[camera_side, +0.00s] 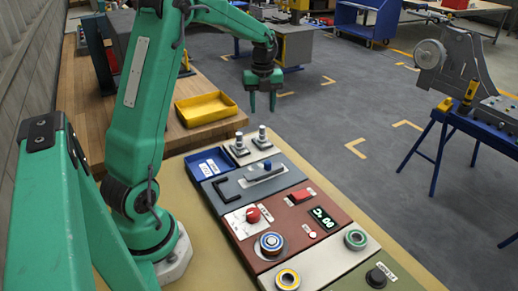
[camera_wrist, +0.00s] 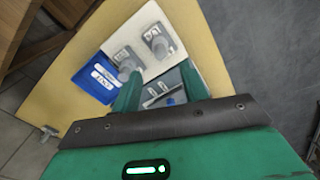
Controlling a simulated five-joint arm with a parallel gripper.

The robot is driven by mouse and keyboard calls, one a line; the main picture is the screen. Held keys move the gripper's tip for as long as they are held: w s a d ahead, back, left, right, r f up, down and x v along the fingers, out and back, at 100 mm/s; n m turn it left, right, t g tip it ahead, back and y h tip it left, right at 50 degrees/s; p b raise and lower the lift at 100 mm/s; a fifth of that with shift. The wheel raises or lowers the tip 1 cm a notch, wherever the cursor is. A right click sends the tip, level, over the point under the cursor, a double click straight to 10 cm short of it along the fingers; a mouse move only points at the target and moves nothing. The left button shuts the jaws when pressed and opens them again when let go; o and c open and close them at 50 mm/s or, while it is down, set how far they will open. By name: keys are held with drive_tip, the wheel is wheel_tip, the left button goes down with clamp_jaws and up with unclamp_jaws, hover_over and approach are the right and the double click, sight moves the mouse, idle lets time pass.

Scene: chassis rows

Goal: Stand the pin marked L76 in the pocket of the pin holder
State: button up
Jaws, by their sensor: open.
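Two metallic pins, a left one (camera_side: 239,142) and a right one (camera_side: 262,134), stand upright on small grey bases on a pale panel. They also show in the wrist view, one left (camera_wrist: 127,67) and one right (camera_wrist: 160,46). The small labels by them are too blurred to tell which is L76. A shallow blue tray (camera_side: 195,169) with a white label lies beside them; it also shows in the wrist view (camera_wrist: 84,80). I cannot tell which part is the pin holder. My gripper (camera_side: 263,108) is open and empty, above and beyond the pins.
A grey panel with a blue-knobbed slider (camera_side: 266,167) and a black handle (camera_side: 221,188) lies nearer. A yellow tray (camera_side: 205,108) sits on the wooden bench. The air around my gripper is clear.

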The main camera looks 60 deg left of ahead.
sight(262, 127)
drive_tip(key=shift+f, duration=3.7)
drive_tip(key=shift+c, duration=0.4)
clamp_jaws()
drive_tip(key=shift+r, duration=0.15)
drive_tip(key=shift+r, duration=1.55)
